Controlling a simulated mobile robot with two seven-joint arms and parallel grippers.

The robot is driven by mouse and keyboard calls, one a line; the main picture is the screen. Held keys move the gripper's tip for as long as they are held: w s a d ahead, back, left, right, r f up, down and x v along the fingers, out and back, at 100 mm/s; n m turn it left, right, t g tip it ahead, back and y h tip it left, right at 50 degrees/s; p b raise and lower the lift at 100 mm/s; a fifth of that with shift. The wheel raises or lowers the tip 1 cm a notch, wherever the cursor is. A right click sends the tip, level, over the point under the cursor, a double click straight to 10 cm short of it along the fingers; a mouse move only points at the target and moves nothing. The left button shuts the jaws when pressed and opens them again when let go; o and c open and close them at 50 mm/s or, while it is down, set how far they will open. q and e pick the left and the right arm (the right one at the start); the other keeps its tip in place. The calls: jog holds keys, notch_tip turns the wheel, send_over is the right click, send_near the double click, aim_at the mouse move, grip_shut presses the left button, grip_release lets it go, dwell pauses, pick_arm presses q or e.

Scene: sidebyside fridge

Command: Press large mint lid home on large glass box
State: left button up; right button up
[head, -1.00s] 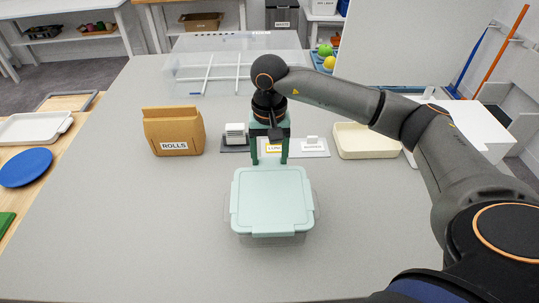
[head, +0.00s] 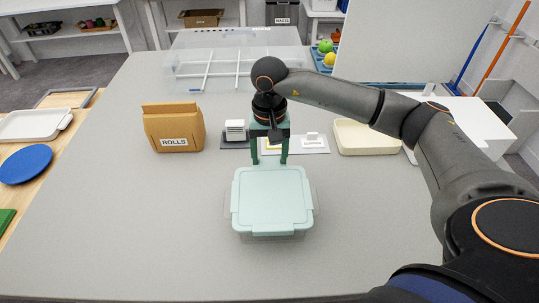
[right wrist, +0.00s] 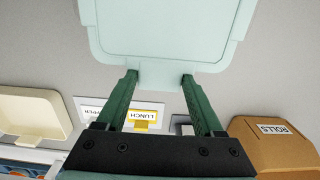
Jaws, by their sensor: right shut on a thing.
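The large mint lid (head: 272,199) lies over the large glass box (head: 273,236) near the middle of the table. The clear sides of the box show below and beside the lid; whether the lid is fully seated I cannot tell. My right gripper (head: 269,163) comes down at the lid's far edge. In the right wrist view, its two green fingers (right wrist: 159,76) are shut on the far-edge tab of the mint lid (right wrist: 165,30), one on each side of the tab. My left gripper is not in view.
A brown ROLLS bag (head: 174,128) stands at the back left. A clear divided bin (head: 235,72) is at the back. The table front is clear.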

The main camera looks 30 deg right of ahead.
jog(key=shift+f, duration=0.3)
jog(key=o, duration=1.2)
jog(key=shift+o, duration=0.2)
jog(key=shift+r, duration=0.1)
notch_tip(320, 180, up, 12)
jog(key=b, duration=0.1)
jog(key=shift+w+r, duration=0.15)
jog(key=shift+r, duration=0.05)
jog(key=shift+f, duration=0.1)
